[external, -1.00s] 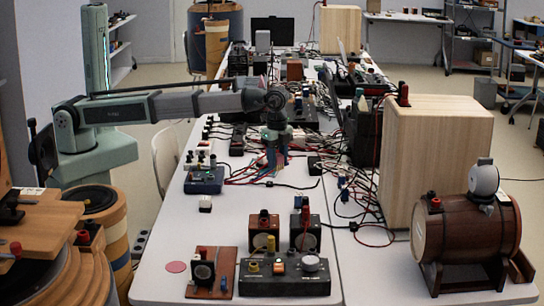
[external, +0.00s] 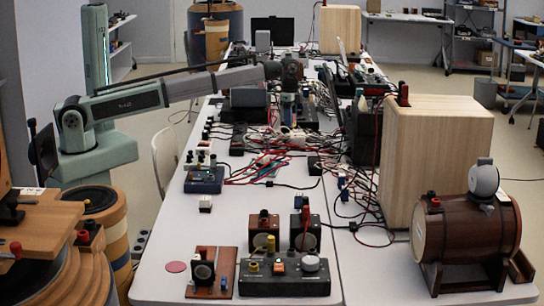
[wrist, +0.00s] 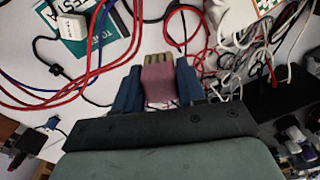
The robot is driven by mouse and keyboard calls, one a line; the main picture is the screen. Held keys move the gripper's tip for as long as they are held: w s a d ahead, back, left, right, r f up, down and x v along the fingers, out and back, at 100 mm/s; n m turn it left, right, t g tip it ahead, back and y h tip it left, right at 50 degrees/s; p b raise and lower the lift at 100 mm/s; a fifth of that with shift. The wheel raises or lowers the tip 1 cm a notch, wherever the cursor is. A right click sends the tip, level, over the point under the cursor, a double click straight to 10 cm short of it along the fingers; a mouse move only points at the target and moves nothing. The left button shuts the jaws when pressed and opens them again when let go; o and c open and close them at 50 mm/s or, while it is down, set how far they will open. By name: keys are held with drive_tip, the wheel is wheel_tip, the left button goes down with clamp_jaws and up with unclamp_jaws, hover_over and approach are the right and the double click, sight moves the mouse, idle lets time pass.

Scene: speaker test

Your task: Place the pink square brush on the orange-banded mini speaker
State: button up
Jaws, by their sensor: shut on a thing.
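The pink square brush (wrist: 159,84), with tan bristles at its far end, sits between the blue fingers of my gripper (wrist: 157,82) in the wrist view. The fingers are shut on its sides. In the external view my gripper (external: 289,112) hangs over the cluttered middle of the long table, and the brush is too small to make out. Two small dark boxes with orange-brown speaker cones, one on the left (external: 263,231) and one on the right (external: 305,232), stand near the table's front. I cannot tell whether either is the orange-banded mini speaker.
Tangled red, blue, black and white cables (external: 270,165) cover the table below my gripper. A black control box (external: 284,277) and a wooden board (external: 212,273) lie at the front. A tall wooden cabinet (external: 436,160) and a barrel (external: 466,230) stand right. Bare tabletop shows front left.

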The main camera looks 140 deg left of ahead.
drive_tip(key=s+a+r+n, duration=0.1)
drive_tip(key=s+a+n, duration=0.1)
drive_tip(key=s+a, duration=0.8)
drive_tip(key=r+n, duration=0.1)
drive_tip(key=n, duration=0.1)
hover_over(298, 130)
drive_tip(key=shift+n, duration=0.4)
drive_tip(key=shift+w+d+f, duration=0.1)
drive_tip(key=shift+f, duration=2.35)
drive_tip(key=shift+w+d+f, duration=0.1)
drive_tip(key=shift+f, duration=2.3)
drive_tip(key=shift+f, duration=0.1)
drive_tip(key=o, duration=1.1)
drive_tip(key=shift+c, duration=0.2)
wheel_tip(298, 130, up, 12)
